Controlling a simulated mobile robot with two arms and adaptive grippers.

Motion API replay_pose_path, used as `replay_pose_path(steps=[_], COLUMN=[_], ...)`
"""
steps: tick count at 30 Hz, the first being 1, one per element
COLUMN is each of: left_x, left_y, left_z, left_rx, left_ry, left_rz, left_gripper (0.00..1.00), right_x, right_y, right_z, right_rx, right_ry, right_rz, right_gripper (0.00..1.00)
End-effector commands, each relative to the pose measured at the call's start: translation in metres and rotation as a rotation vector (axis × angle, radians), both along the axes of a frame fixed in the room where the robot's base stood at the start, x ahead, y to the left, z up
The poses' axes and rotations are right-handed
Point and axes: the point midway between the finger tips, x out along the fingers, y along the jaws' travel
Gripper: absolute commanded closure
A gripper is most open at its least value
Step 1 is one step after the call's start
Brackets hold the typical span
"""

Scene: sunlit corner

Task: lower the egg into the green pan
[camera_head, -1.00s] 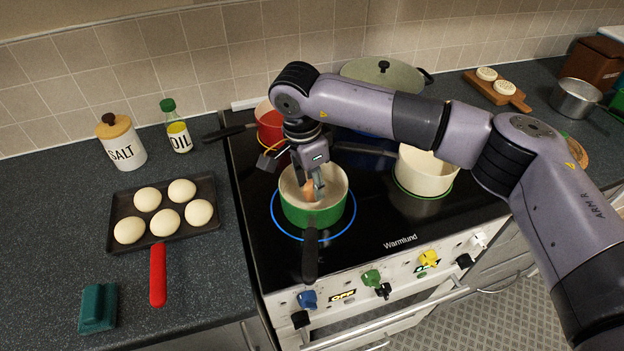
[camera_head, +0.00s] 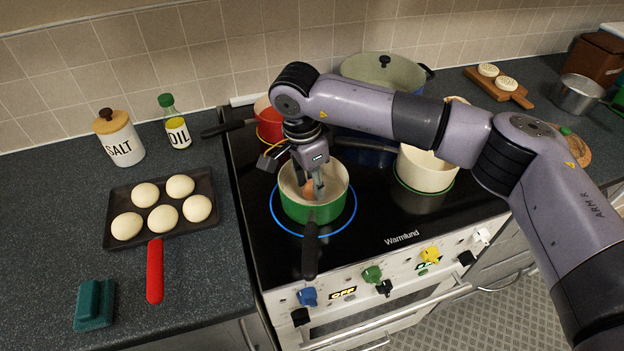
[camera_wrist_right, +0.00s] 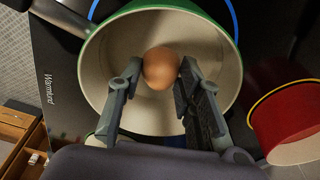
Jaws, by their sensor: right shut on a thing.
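The green pan (camera_head: 313,212) stands on the front left burner, inside a lit blue ring, its dark handle toward the front. In the right wrist view its cream inside (camera_wrist_right: 140,35) fills the middle. My right gripper (camera_head: 312,188) points down into the pan. It is shut on the brown egg (camera_wrist_right: 160,68), which sits between the fingertips. In the head view the egg (camera_head: 309,189) shows partly behind the fingers, below the pan's rim. I cannot tell whether it touches the pan's bottom. My left gripper is not in view.
A red pot (camera_head: 268,128) stands close behind the green pan, and a cream pot (camera_head: 425,170) to its right. A large lidded pot (camera_head: 385,75) is at the back. A tray (camera_head: 187,229) of pale buns lies on the left counter.

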Motion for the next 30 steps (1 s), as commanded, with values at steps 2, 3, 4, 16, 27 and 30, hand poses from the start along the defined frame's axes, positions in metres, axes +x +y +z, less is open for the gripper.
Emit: replay_pose_path(steps=[2, 3, 4, 16, 27, 30], left_x=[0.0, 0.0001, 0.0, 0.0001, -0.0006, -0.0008], left_y=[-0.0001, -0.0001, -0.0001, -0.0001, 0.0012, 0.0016], left_z=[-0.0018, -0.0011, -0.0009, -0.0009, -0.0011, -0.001], left_rx=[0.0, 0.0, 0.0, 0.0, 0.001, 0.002], left_ry=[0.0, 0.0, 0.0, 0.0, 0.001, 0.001], left_rz=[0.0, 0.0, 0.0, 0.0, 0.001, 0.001], left_gripper=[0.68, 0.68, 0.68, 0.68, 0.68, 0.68], right_x=[0.0, 0.0001, 0.0001, 0.0, -0.0001, 0.0], right_y=[0.0, 0.0, 0.0, 0.0, 0.0001, 0.0008], right_z=[-0.0019, -0.0011, -0.001, -0.0011, -0.0008, 0.0042], right_rx=[0.0, 0.0, 0.0, 0.0, 0.0, 0.0], right_ry=[0.0, 0.0, 0.0, 0.0, 0.0, -0.001], right_rz=[0.0, 0.0, 0.0, 0.0, 0.0, 0.0], right_gripper=[0.77, 0.77, 0.77, 0.5, 0.44, 0.44])
